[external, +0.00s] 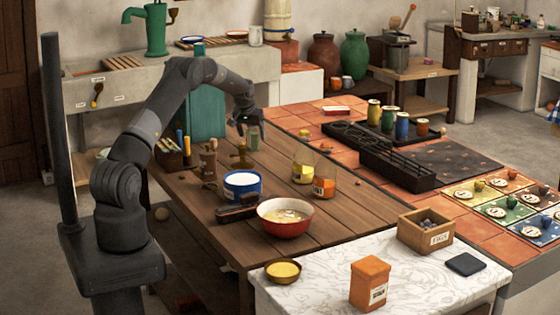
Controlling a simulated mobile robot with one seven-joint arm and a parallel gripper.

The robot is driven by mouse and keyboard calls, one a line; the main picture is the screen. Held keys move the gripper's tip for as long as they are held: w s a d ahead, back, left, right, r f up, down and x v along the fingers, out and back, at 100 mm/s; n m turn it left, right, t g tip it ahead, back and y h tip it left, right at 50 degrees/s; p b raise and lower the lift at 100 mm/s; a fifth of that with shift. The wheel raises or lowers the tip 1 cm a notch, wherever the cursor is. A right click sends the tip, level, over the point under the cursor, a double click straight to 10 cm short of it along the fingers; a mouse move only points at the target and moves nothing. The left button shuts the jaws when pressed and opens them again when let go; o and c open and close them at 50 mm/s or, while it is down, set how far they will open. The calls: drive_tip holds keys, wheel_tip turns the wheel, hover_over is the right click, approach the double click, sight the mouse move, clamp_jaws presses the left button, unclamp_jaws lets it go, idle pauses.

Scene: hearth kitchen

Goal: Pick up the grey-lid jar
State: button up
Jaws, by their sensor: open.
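My gripper (243,127) is open at the far end of the wooden table, pointing down. A small greenish glass jar (254,139) is at its fingers, on their right side. Its top is partly hidden by the gripper, so I cannot tell its lid colour or whether the fingers touch it. No lid in view reads clearly as grey.
A wooden pepper mill (208,163), a blue-and-white tub (242,186) and a red bowl (286,220) stand on the table. Several coloured jars, including a blue one (402,126), stand by a black rack (398,168) on the tiled counter.

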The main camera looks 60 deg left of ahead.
drive_tip(key=shift+w+a+f, duration=0.1)
drive_tip(key=shift+w+f, duration=0.05)
drive_tip(key=shift+f, duration=0.25)
drive_tip(key=shift+c, duration=0.3)
drive_tip(key=c, duration=1.1)
